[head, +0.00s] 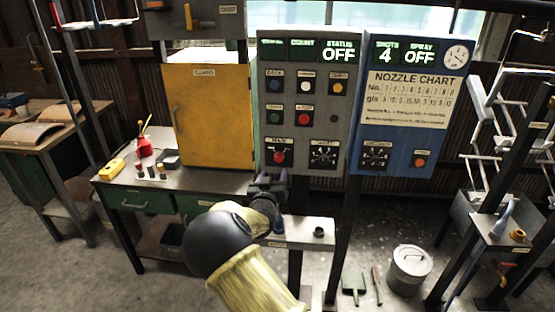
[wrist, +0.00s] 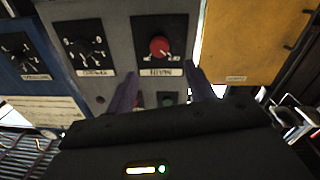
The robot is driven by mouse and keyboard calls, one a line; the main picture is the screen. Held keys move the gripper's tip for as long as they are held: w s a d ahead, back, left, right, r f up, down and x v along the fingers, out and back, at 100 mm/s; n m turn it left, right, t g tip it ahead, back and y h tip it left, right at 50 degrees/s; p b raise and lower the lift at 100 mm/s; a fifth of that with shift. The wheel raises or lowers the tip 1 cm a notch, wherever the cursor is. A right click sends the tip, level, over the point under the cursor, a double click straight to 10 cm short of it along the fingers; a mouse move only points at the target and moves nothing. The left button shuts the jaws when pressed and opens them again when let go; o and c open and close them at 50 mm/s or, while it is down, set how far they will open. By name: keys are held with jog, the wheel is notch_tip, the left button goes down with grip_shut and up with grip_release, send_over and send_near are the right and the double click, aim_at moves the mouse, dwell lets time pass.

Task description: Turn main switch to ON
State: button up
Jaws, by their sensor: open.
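The main switch (head: 279,157) is a red knob on a black plate, low on the left side of the grey control panel (head: 319,160). It also shows in the wrist view (wrist: 159,46), beyond the space between my fingers. The panel's status display (head: 339,54) reads OFF. My gripper (head: 270,180) is just below and in front of the knob in the head view. In the wrist view its two purple-grey fingers (wrist: 161,78) are apart, with nothing held between them. I see no contact with the knob; the exact gap cannot be told.
A black dial (head: 324,154) sits right of the switch, with several buttons (head: 304,119) above. A blue panel (head: 409,150) stands to the right and a yellow cabinet (head: 210,115) to the left. A small shelf (head: 300,236) lies below the panel, close to my gripper.

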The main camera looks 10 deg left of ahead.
aim_at(278, 158)
jog(key=w, duration=0.3)
jog(key=w+p, duration=0.1)
jog(key=w, duration=0.5)
jog(key=shift+w+d+p, duration=0.1)
jog(key=shift+d+p, duration=0.15)
jog(key=shift+p, duration=0.1)
jog(key=c, duration=1)
